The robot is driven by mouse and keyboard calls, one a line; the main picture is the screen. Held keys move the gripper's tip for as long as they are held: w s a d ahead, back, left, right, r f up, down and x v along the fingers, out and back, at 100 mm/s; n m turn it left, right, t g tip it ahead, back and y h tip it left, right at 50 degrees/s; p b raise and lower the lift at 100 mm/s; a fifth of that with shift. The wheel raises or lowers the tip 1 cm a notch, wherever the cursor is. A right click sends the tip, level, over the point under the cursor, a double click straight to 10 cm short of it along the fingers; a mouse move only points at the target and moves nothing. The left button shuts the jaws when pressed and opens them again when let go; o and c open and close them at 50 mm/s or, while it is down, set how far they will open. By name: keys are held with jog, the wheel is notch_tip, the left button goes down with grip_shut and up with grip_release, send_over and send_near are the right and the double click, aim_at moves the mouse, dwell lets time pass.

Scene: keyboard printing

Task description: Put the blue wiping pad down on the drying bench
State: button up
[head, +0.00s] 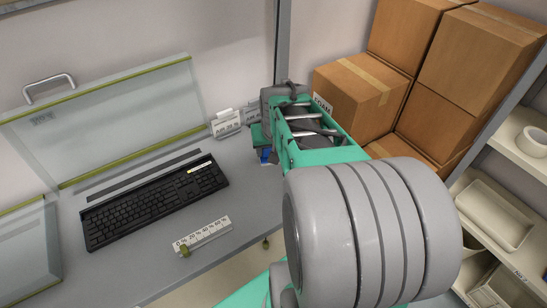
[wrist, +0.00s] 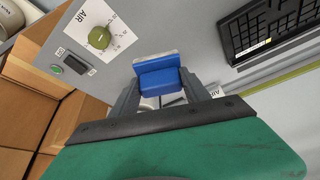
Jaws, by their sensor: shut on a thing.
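The blue wiping pad (wrist: 162,84) is a small block with a paler grey-blue face, held between the two fingers of my gripper (wrist: 163,88) in the wrist view. The grey bench top (head: 250,190) lies below and also shows in the wrist view (wrist: 195,22). I cannot tell whether the pad touches it.
A black keyboard (head: 155,200) lies on the bench, with a white scale (head: 202,235) in front of it. A clear framed panel (head: 110,125) stands behind. Cardboard boxes (head: 360,95) and shelves (head: 500,210) stand right. An AIR knob (wrist: 99,38) shows in the wrist view.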

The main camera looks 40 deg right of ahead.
jog(key=w+d+f+b, duration=0.1)
jog(key=f, duration=0.1)
jog(key=w+d+f+b, duration=0.1)
jog(key=w+f, duration=0.1)
jog(key=w+d+f+b, duration=0.1)
jog(key=f, duration=0.1)
jog(key=shift+w+d, duration=0.15)
jog(key=shift+w, duration=0.2)
jog(key=shift+s+b+x, duration=0.15)
jog(key=shift+b+x, duration=0.6)
jog(key=shift+x, duration=0.25)
jog(key=shift+s+b+x, duration=0.2)
jog(key=shift+b+x, duration=0.5)
jog(key=shift+x, duration=0.25)
jog(key=o, duration=1.6)
jog(key=shift+f, duration=0.2)
jog(key=shift+c, duration=0.2)
